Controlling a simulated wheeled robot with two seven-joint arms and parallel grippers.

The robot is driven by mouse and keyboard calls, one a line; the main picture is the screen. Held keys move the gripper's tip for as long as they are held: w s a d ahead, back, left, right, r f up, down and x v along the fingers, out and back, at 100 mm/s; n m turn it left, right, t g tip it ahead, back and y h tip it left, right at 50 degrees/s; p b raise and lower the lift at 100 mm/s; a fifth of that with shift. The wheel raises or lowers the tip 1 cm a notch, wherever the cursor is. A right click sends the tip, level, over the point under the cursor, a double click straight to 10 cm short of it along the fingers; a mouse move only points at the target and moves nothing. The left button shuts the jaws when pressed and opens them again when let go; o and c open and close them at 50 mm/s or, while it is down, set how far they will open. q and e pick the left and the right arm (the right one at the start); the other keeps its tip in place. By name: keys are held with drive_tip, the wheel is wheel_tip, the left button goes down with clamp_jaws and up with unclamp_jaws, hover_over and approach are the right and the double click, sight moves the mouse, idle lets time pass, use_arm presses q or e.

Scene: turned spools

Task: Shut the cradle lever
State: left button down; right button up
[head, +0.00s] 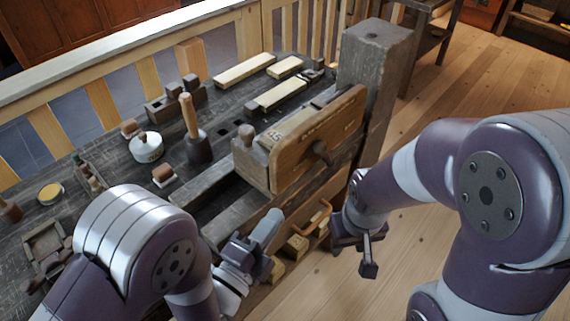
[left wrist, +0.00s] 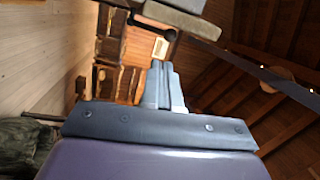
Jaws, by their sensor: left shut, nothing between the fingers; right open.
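I cannot single out a cradle lever with certainty. A small wooden frame (head: 44,243), possibly the cradle, lies at the left end of the bench, with dark parts at its near side partly hidden by my left arm. My left gripper (head: 270,226) is shut and empty, in front of the bench's near edge and below the wooden vise jaw (head: 300,150). In the left wrist view its closed fingers (left wrist: 162,72) point up the picture, with a dark round-ended rod (left wrist: 171,34) beyond the tips. My right gripper (head: 362,256) is open and empty, right of the bench over the floor.
The dark bench (head: 228,110) carries a mallet (head: 191,122), a white lidded pot (head: 146,146), a small round tin (head: 50,192) and pale boards (head: 245,70). A thick post (head: 378,60) stands at its right end. Open plank floor (head: 440,115) lies to the right.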

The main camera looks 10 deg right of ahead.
sight(317, 152)
use_arm(q)
drive_tip(key=shift+s+r+m+t, duration=0.15)
drive_tip(key=shift+r+m+t, duration=0.15)
drive_tip(key=shift+r+m, duration=0.35)
drive_tip(key=x, duration=0.7)
drive_tip(key=p+x, duration=0.1)
drive_tip(key=x, duration=0.6)
drive_tip(key=shift+d+r+p, duration=0.1)
drive_tip(key=shift+r+p, duration=0.15)
drive_tip(key=shift+p, duration=0.05)
